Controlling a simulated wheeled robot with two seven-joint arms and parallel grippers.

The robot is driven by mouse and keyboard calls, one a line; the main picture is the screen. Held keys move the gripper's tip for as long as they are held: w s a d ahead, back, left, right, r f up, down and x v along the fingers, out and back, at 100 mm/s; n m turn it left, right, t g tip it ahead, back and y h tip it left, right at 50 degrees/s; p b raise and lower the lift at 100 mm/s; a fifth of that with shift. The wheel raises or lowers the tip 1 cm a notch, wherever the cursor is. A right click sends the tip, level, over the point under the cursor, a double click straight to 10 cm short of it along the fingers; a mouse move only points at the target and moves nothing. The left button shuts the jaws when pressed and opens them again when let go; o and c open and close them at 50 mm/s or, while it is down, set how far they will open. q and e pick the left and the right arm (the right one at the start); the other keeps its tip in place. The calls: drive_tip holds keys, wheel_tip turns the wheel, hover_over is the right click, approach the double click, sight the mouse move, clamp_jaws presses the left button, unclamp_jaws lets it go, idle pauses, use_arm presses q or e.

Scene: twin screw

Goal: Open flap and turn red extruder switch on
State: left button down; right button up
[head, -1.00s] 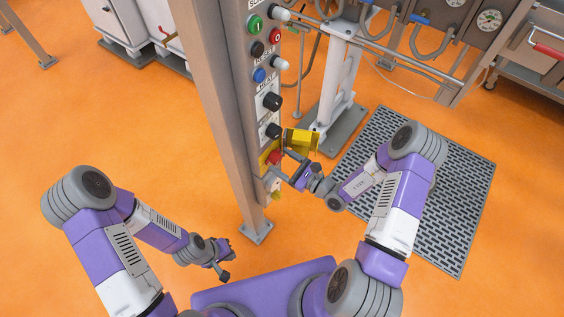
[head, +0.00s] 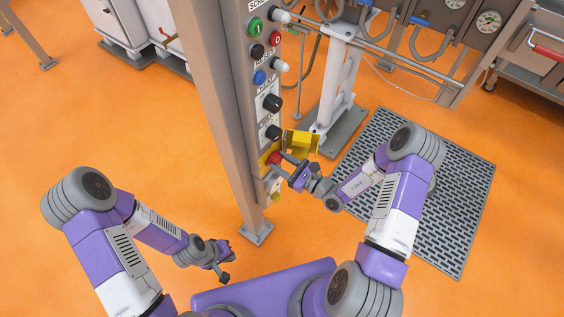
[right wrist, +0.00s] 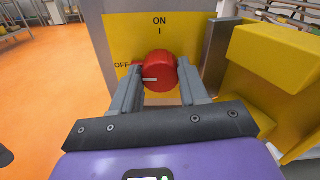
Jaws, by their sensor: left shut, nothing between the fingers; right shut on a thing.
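The red switch knob (right wrist: 161,72) sits on a yellow plate marked ON at the top and OFF at the left (right wrist: 118,40). Its white mark lies level, on the side toward OFF. My right gripper (right wrist: 160,88) is shut on the knob, one finger on each side. In the head view the red knob (head: 274,158) is partly hidden by my right gripper (head: 284,160). The yellow flap (head: 301,142) stands open to the right of the switch; it also shows in the right wrist view (right wrist: 275,65). My left gripper (head: 226,267) is shut and empty, low and left of the post.
The panel (head: 264,88) above the switch carries several buttons and black knobs. A tall grey post (head: 222,110) stands at its left. A dark floor grate (head: 450,220) lies at the right. Orange floor is clear at the left.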

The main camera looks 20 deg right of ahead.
drive_tip(key=m+p, duration=0.3)
drive_tip(key=m, duration=0.1)
drive_tip(key=shift+r, duration=0.15)
drive_tip(key=m+p, duration=0.2)
drive_tip(key=m, duration=0.2)
drive_tip(key=shift+d+m+p, duration=0.1)
drive_tip(key=shift+m+p, duration=0.3)
drive_tip(key=m+p, duration=0.1)
drive_tip(key=m, duration=0.3)
drive_tip(key=shift+w+f+m+p, duration=0.1)
drive_tip(key=shift+f+m+p, duration=0.1)
drive_tip(key=shift+m+p, duration=0.15)
drive_tip(key=m+p, duration=0.1)
drive_tip(key=m, duration=0.3)
drive_tip(key=shift+f+m, duration=0.1)
drive_tip(key=shift+m, duration=0.15)
drive_tip(key=o, duration=1.1)
drive_tip(key=shift+c, duration=0.2)
drive_tip(key=shift+d, duration=0.1)
